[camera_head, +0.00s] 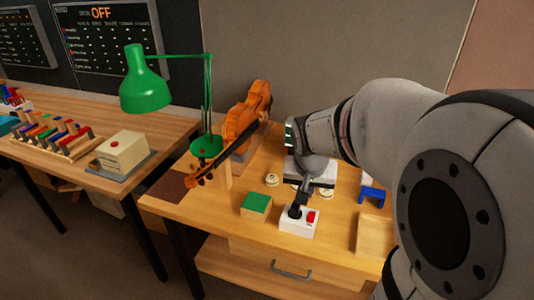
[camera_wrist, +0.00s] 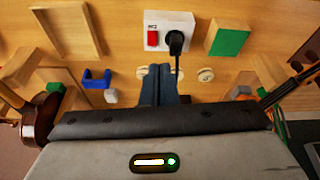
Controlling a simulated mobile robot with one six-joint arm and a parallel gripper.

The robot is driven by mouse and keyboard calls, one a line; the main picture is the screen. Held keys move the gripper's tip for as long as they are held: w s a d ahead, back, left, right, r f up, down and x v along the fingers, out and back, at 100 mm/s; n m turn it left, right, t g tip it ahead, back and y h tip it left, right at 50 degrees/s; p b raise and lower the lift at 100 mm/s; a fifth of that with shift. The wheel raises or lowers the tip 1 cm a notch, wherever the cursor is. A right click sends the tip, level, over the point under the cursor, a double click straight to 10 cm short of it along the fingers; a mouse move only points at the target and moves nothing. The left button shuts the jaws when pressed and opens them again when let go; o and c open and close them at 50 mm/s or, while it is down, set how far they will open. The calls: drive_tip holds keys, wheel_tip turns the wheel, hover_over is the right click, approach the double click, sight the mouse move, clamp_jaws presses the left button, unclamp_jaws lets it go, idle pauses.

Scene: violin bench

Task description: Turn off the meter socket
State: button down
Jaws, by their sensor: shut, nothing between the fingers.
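The meter socket (camera_head: 298,228) is a white box on the bench, near its front edge. It carries a red switch (camera_head: 311,217) on its right and a black plug (camera_head: 295,211) on its left. In the wrist view the socket (camera_wrist: 165,20) is at the top, with the red switch (camera_wrist: 152,39) left of the black plug (camera_wrist: 176,44). A small label above the switch is too small to read surely. My gripper (camera_wrist: 160,70) is shut and empty, its fingertips apart from the switch in the picture. In the head view my gripper is just behind the socket, partly hidden.
A green-topped block (camera_head: 256,205) stands left of the socket. A wooden tray (camera_head: 374,236) and a blue holder (camera_head: 372,194) are to its right. Round pale discs (camera_head: 271,180) lie behind. A violin (camera_head: 243,122) and green lamp (camera_head: 146,90) stand back left. A wall board (camera_head: 104,35) reads "OFF".

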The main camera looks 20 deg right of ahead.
sight(311, 214)
drive_tip(key=shift+m+h, duration=0.3)
drive_tip(key=shift+m, duration=0.5)
drive_tip(key=w+d, duration=0.1)
drive_tip(key=w+d+f, duration=0.2)
drive_tip(key=shift+w+d+f, duration=0.15)
drive_tip(key=shift+w+f, duration=0.1)
drive_tip(key=shift+w, duration=0.1)
drive_tip(key=x, duration=1.3)
drive_tip(key=shift+s+f+p, duration=0.25)
drive_tip(key=shift+s+p, duration=0.05)
drive_tip(key=shift+f, duration=0.35)
